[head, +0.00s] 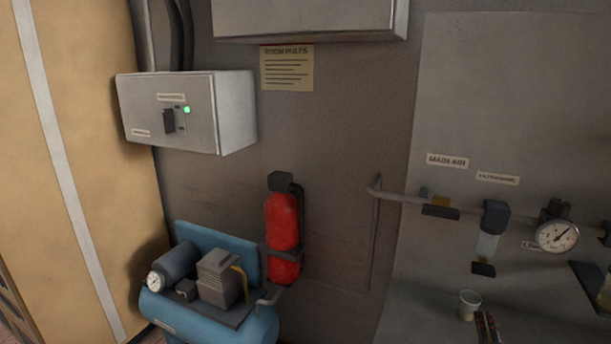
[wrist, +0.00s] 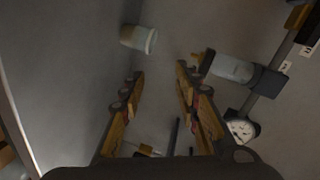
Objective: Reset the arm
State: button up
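My gripper (wrist: 160,72) shows in the wrist view, with its two wood-coloured fingers apart. It is open, and nothing is held between the fingers. The cup also shows in the head view (head: 469,305), standing on a grey surface. A small dark and brown piece stands at the bottom edge beside the cup in the head view; I cannot tell whether it is part of my gripper. The rest of my arm is not clearly seen.
A pipe with a filter bowl (head: 487,245) and a round gauge (head: 557,236) runs along the right wall. A red extinguisher (head: 282,225), a blue compressor (head: 205,322) and a grey switch box (head: 185,112) with a green light are at the left.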

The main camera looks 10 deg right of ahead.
jog(key=s+f+n+g, duration=0.1)
jog(key=f, duration=0.1)
jog(key=s+a+f+n+g+y, duration=0.1)
jog(key=f, duration=0.1)
jog(key=s+f+n+g, duration=0.1)
jog(key=f, duration=0.1)
jog(key=shift+s+a+y, duration=0.1)
jog(key=shift+a+y, duration=0.15)
jog(key=shift+y, duration=0.05)
jog(key=shift+s+a+f+n+g+y, duration=0.2)
jog(key=shift+s+a+f+n+g, duration=0.15)
jog(key=shift+s+a+n, duration=0.2)
jog(key=shift+s+a+f+n+g+y, duration=0.25)
jog(key=shift+s+a+n+g, duration=0.15)
jog(key=shift+n, duration=0.25)
jog(key=s+a+r+n+g+y+p, duration=0.1)
jog(key=s+a+r+n+g+y, duration=0.2)
jog(key=a, duration=0.4)
jog(key=s+a+r+n, duration=0.2)
jog(key=s+a+n, duration=0.3)
jog(key=a, duration=0.1)
jog(key=s+a+r+n+g+y+p, duration=0.1)
jog(key=s+a+r+n+g+y, duration=0.15)
jog(key=s+a+n, duration=0.35)
jog(key=w+a+r+n+t, duration=0.1)
jog(key=a+r+t, duration=0.1)
jog(key=a+r, duration=0.6)
jog(key=shift+r+n+t, duration=0.3)
